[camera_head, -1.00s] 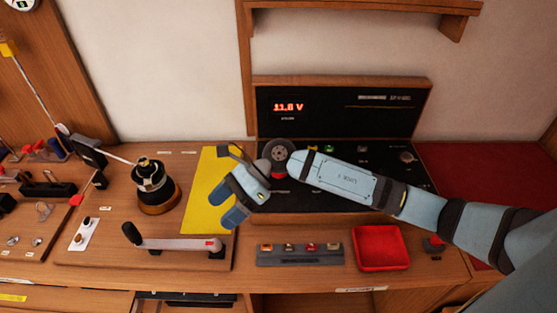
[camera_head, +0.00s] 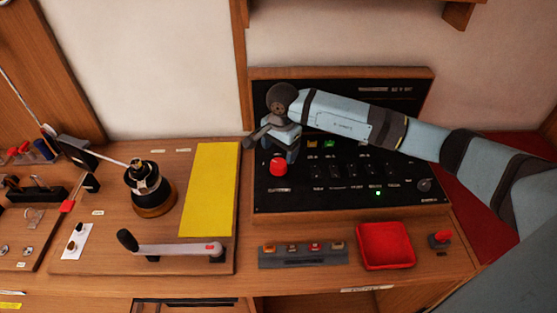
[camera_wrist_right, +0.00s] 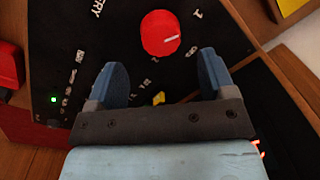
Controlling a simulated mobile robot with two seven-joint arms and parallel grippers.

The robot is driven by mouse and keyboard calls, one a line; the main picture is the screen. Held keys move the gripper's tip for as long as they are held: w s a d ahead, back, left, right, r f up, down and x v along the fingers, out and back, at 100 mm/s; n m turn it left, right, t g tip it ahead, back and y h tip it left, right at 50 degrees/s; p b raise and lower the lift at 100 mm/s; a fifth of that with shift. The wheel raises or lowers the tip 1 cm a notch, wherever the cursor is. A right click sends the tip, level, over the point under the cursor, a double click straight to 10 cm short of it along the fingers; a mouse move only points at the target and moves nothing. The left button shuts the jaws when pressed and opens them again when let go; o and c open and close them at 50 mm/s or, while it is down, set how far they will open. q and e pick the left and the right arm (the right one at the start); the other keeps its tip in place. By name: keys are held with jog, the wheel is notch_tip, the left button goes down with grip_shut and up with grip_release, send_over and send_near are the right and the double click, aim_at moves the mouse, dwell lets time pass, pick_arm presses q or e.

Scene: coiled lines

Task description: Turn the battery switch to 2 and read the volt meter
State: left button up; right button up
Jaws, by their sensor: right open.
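The battery switch is a round red knob (camera_head: 278,167) on the black panel (camera_head: 330,202). In the right wrist view the knob (camera_wrist_right: 160,33) has a white mark pointing right, and a "1" is printed to its upper right. My right gripper (camera_head: 276,147) is open and empty above and behind the knob in the head view. In the wrist view its fingertips (camera_wrist_right: 161,68) are spread, with the knob ahead of the gap, not gripped. The volt meter is hidden behind my right arm in the head view; only red digit slivers (camera_wrist_right: 257,148) show in the wrist view.
A red tray (camera_head: 385,267), a strip of small coloured items (camera_head: 302,254) and a red push button (camera_head: 441,239) lie in front of the panel. To the left are a yellow sheet (camera_head: 211,190), a winch drum (camera_head: 150,190) and a crank handle (camera_head: 170,248). A shelf hangs above.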

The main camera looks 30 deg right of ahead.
aim_at(278, 163)
notch_tip(278, 163, down, 6)
jog(key=shift+w+a+r+p, duration=0.1)
jog(key=shift+w+p, duration=0.05)
jog(key=shift+p, duration=0.2)
jog(key=c, duration=0.9)
